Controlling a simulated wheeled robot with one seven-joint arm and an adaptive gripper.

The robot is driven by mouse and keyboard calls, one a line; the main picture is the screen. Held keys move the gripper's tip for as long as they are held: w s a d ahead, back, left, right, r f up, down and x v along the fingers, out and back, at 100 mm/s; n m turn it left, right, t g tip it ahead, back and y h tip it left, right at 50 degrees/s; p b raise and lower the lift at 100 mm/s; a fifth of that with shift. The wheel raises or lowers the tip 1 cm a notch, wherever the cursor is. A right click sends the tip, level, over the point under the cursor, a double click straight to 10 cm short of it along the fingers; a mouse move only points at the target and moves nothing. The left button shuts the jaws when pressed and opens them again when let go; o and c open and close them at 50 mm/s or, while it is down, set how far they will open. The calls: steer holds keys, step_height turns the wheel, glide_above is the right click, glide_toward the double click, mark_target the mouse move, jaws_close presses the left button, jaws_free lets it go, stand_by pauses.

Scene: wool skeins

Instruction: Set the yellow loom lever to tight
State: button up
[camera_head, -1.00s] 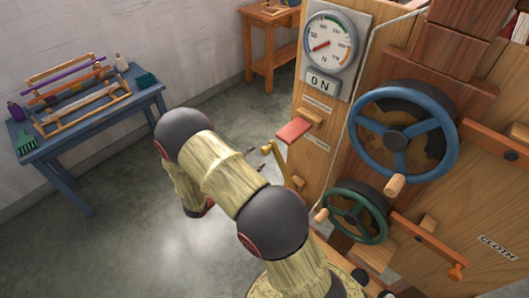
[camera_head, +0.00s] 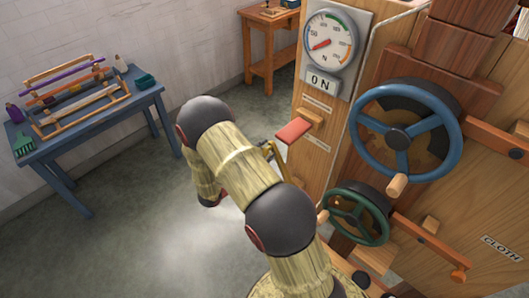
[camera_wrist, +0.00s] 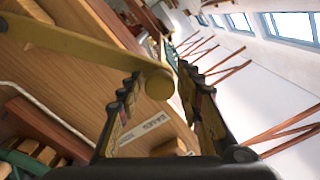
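The yellow loom lever (camera_head: 268,150) stands on the front of the wooden loom, below the red lever. In the head view my arm hides most of it. In the wrist view the lever's yellow bar (camera_wrist: 75,45) comes in from the left and ends in a round knob (camera_wrist: 160,84). My gripper (camera_wrist: 160,72) is open, with one fingertip on each side of the knob in the picture. The knob looks close to the left fingertip; I cannot tell whether they touch. No tight mark is readable.
A red lever (camera_head: 294,130) sticks out above the yellow one. A gauge (camera_head: 331,42) with an ON sign is higher up. A blue handwheel (camera_head: 366,92) and a green handwheel (camera_head: 333,209) are to the right. A blue table (camera_head: 60,168) stands far left. The floor between is clear.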

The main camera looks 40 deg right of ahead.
jaws_close()
stand_by(0.6)
